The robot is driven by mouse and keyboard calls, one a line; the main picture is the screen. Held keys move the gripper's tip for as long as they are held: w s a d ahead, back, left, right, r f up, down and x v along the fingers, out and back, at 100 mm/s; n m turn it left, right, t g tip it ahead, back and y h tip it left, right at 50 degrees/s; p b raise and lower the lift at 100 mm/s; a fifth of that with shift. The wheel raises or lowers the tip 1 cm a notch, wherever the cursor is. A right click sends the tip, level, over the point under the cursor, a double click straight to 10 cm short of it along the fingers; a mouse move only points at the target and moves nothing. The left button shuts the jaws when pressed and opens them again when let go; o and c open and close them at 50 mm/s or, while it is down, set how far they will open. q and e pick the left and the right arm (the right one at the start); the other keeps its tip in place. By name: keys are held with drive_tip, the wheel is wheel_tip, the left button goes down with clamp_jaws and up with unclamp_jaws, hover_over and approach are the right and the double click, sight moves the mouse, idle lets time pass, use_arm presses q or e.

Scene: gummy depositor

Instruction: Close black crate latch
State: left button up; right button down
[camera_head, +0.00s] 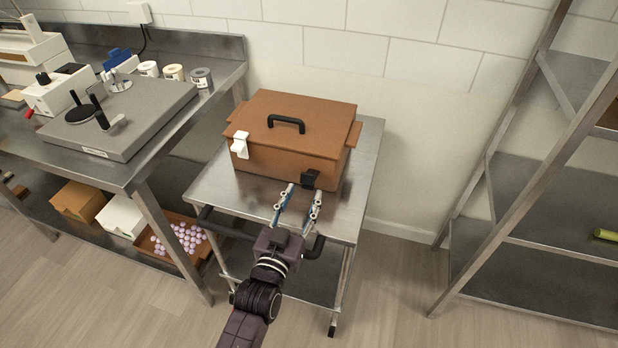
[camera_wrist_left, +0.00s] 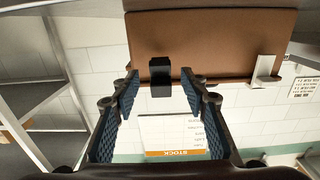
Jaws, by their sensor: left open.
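A brown crate (camera_head: 290,150) with its lid down stands on a small steel cart (camera_head: 365,165). The black latch (camera_head: 310,179) is on the right part of its front face, near the lower edge. My left gripper (camera_head: 303,192) is open just in front of it, pointing at the crate. In the left wrist view, the black latch (camera_wrist_left: 160,78) shows between the two spread fingertips; whether either finger touches it I cannot tell. A white latch (camera_head: 239,145) is on the left of the front face. My right gripper is out of view.
The cart's black handle (camera_head: 314,247) is close to my left gripper. A steel bench (camera_head: 150,170) with a grey machine (camera_head: 120,120) is at the left. A steel shelf (camera_head: 545,190) is at the right. The floor between cart and shelf is clear.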

sight(308, 186)
use_arm(q)
drive_tip(key=x, duration=0.4)
drive_tip(key=shift+w+f, duration=0.15)
drive_tip(key=shift+w, duration=0.05)
drive_tip(key=shift+w+d, duration=0.15)
drive_tip(key=shift+w, duration=0.1)
drive_tip(key=shift+c, duration=0.5)
clamp_jaws()
